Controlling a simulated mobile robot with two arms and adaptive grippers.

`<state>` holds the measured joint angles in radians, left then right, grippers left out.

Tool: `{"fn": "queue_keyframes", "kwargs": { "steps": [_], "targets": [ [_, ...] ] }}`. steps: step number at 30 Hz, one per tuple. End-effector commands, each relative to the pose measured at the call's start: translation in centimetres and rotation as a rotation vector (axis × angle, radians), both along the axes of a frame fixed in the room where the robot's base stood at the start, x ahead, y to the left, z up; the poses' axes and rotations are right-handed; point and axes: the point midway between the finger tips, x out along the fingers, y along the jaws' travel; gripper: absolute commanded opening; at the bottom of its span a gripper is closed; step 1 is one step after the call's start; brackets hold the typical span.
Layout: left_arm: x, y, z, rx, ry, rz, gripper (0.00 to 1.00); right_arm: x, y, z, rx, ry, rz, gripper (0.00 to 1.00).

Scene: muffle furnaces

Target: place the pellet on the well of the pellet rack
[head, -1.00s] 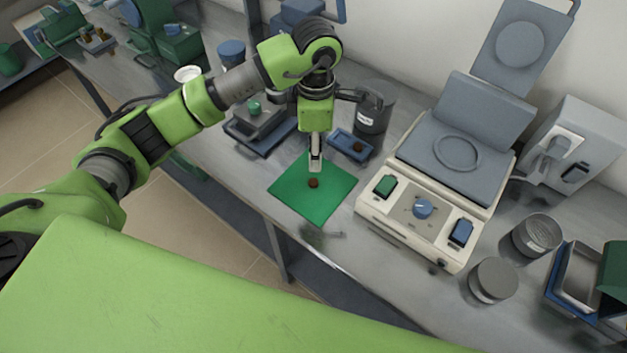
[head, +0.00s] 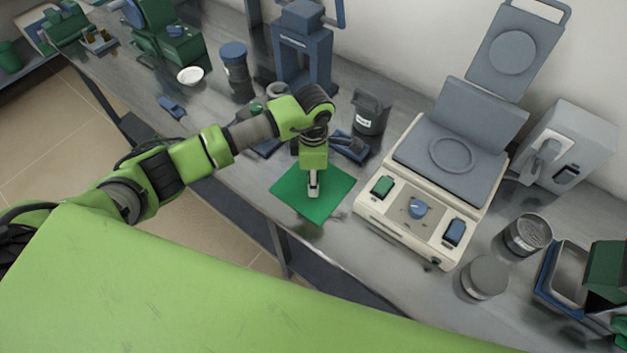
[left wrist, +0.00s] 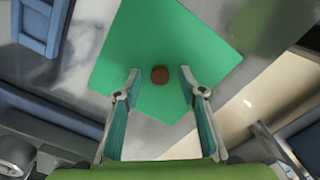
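The small round dark brown pellet (left wrist: 160,74) lies on the green mat (head: 330,196). My left gripper (head: 313,194) points down over the mat and hides the pellet in the head view. In the left wrist view its two fingers (left wrist: 160,80) are spread, with the pellet between their tips and a gap on each side. A small blue tray (head: 352,147), which looks like the pellet rack, is behind the mat and partly covered by my left wrist. Its wells cannot be made out now. My right gripper is not in view.
A cream furnace (head: 408,236) with a raised grey lid stands right of the mat. A dark grey pot (head: 370,112) stands behind the tray. A blue press (head: 303,55) is further back. The bench's front edge runs close to the mat's near corner.

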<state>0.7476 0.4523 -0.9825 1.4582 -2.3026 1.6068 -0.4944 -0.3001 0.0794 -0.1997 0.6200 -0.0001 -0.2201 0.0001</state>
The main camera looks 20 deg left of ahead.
Motion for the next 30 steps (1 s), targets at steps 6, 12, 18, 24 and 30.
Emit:
{"fn": "queue_keyframes", "kwargs": {
  "steps": [6, 12, 18, 24, 30],
  "targets": [
    [0.0, 0.0, 0.0, 0.0, 0.0, 0.0, 0.16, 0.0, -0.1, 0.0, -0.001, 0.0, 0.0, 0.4],
    [0.0, 0.0, 0.1, 0.0, 0.0, 0.0, 0.09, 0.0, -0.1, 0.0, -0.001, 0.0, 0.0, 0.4],
    [0.0, 0.0, 0.1, 0.0, -0.001, 0.0, 0.09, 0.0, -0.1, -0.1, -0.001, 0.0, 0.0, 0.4],
    [0.2, 0.0, 1.2, -0.001, -0.004, -0.001, 0.09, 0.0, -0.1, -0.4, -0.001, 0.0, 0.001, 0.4],
    [-0.7, -0.3, 4.0, -0.002, -0.004, -0.004, 0.09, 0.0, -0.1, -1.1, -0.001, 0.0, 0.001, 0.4]
  ]
}}
